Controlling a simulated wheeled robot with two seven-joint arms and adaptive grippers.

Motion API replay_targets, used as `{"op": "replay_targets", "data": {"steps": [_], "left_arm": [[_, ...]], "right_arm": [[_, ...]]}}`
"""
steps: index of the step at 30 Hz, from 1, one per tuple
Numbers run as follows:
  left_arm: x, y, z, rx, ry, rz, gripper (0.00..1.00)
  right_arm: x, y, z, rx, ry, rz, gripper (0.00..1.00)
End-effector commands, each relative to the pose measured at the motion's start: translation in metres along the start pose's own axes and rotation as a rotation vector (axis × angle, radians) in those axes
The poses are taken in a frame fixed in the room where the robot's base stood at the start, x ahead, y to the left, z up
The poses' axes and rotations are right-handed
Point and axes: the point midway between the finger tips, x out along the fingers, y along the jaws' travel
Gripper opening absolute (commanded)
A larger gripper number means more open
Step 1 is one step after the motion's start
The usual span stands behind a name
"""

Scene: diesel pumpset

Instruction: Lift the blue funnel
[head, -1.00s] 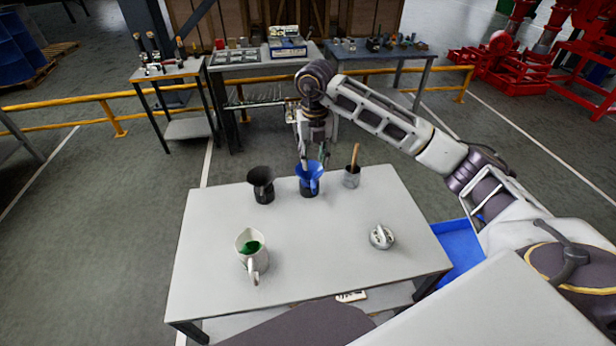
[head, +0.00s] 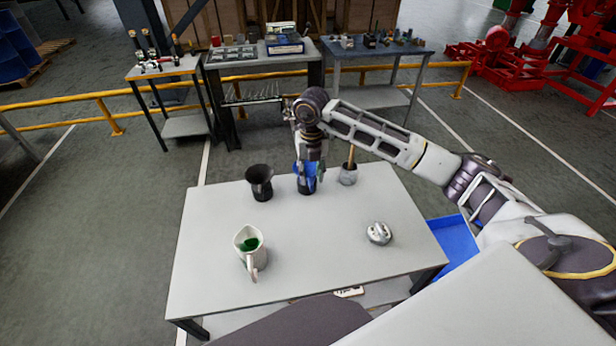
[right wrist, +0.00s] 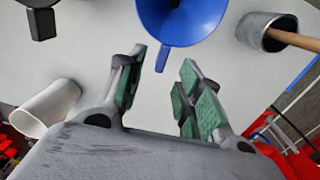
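A gap shows between the pads and the tab, and I cannot tell whether anything touches. My left gripper is not in view.
A white jug with green contents (head: 249,246) and a silver object (head: 379,233) are nearer. The table's middle (head: 310,235) is clear.

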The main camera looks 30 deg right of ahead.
Motion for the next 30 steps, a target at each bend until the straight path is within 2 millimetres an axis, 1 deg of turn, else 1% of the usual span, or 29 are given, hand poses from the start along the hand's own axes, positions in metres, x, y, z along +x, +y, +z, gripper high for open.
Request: {"op": "replay_targets", "data": {"steps": [3, 6, 20, 23, 30], "left_arm": [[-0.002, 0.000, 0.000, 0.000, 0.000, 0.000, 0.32], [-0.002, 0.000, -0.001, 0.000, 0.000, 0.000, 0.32], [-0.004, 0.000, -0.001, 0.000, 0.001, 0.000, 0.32], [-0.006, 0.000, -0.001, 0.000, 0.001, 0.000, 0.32], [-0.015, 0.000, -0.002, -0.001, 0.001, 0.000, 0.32]], "right_arm": [[0.011, 0.000, -0.001, 0.000, 0.002, 0.000, 0.36], [0.016, 0.000, 0.000, -0.001, 0.000, 0.000, 0.36], [0.020, 0.000, 0.000, -0.001, 0.000, 0.001, 0.36], [0.026, 0.000, 0.000, -0.001, 0.002, 0.000, 0.36], [0.051, -0.001, 0.000, 0.000, 0.003, 0.000, 0.36]]}}
